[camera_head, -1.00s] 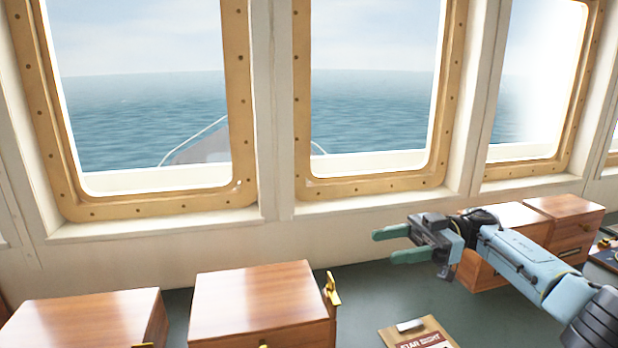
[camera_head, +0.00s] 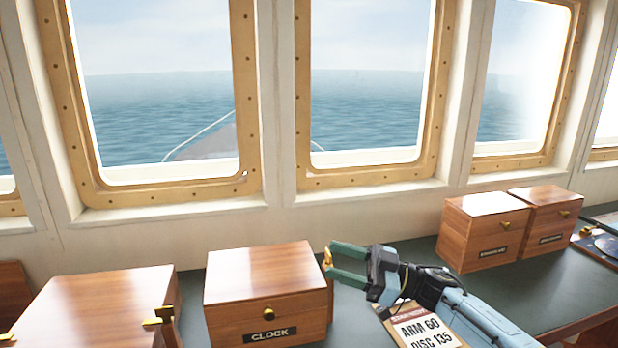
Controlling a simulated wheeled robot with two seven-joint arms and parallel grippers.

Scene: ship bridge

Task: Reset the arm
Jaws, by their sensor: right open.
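My right gripper (camera_head: 338,264) is open, its two green fingers pointing left. It is beside the right side of the wooden box labelled CLOCK (camera_head: 265,290), near the small brass fitting (camera_head: 327,258) on that box's side. I cannot tell whether a finger touches the fitting. My right arm (camera_head: 470,318) comes in from the lower right and covers part of a clipboard (camera_head: 425,328) reading ARM 60, DISC 135. My left gripper is not in view.
Another wooden box (camera_head: 95,305) with brass fittings stands at the left. Two labelled wooden boxes (camera_head: 483,230) (camera_head: 547,218) stand at the back right, and a dark instrument (camera_head: 602,245) lies at the right edge. The green counter (camera_head: 545,285) is clear at the right. Windows line the back.

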